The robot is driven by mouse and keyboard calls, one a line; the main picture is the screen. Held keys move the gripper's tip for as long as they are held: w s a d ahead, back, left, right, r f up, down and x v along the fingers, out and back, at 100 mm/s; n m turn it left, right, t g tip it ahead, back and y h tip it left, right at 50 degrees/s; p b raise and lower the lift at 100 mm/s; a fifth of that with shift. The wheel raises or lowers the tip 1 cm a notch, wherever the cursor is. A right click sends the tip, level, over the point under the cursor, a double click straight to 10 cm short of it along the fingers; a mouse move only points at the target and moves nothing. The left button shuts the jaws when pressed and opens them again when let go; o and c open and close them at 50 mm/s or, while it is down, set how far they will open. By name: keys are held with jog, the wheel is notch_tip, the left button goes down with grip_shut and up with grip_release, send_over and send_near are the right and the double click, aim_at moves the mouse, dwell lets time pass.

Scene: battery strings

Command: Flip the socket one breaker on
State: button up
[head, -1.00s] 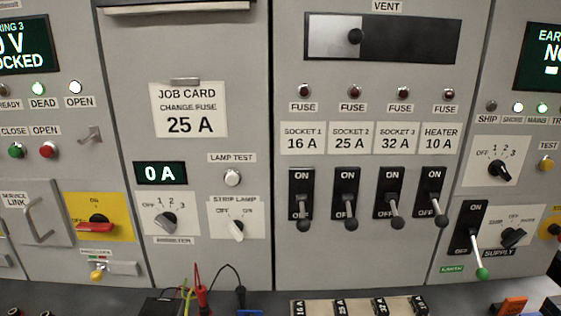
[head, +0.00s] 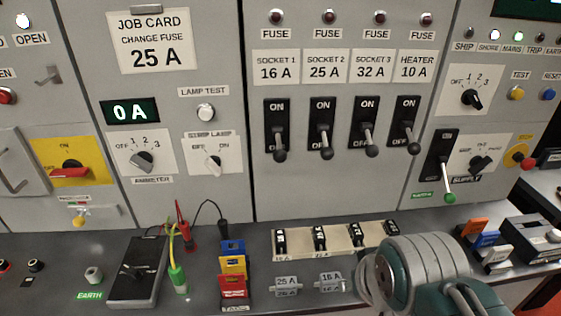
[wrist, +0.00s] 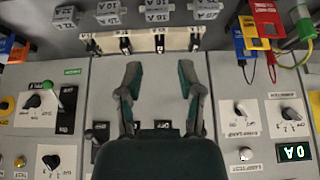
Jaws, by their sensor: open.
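The socket 1 breaker (head: 275,112) is a black plate under the SOCKET 1 16 A label, leftmost of its row in the head view. Its lever points down with the round knob low, toward the OFF end. My gripper (wrist: 160,85) is open and empty in the wrist view, its two fingers spread in front of the panel. That view is upside down, and my gripper body hides part of the breaker row, so I cannot pick out the socket 1 breaker there. In the head view my arm shows at the lower right; the fingertips cannot be made out.
The socket 2 (head: 321,115), socket 3 (head: 364,115) and heater (head: 405,115) breakers stand to the right, levers down. The green-knobbed supply lever (head: 450,196) is farther right. A fuse rack (head: 299,241), loose fuses and a black meter (head: 137,272) sit on the bench below.

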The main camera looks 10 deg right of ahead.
jog(key=shift+w+a+r, duration=0.15)
jog(key=shift+w+r, duration=0.05)
jog(key=shift+w, duration=0.1)
grip_shut()
jog(key=w+a+r+m+t+y, duration=0.1)
jog(key=w+r+m+t+y, duration=0.1)
jog(key=w+r+m, duration=0.3)
jog(key=w+a+r+m+t+y, duration=0.2)
jog(key=w+r+m, duration=0.3)
jog(key=w+m, duration=0.5)
jog(key=w+y, duration=0.1)
jog(key=w, duration=0.5)
jog(key=shift+a+r+m, duration=0.15)
jog(key=shift+r+m, duration=0.25)
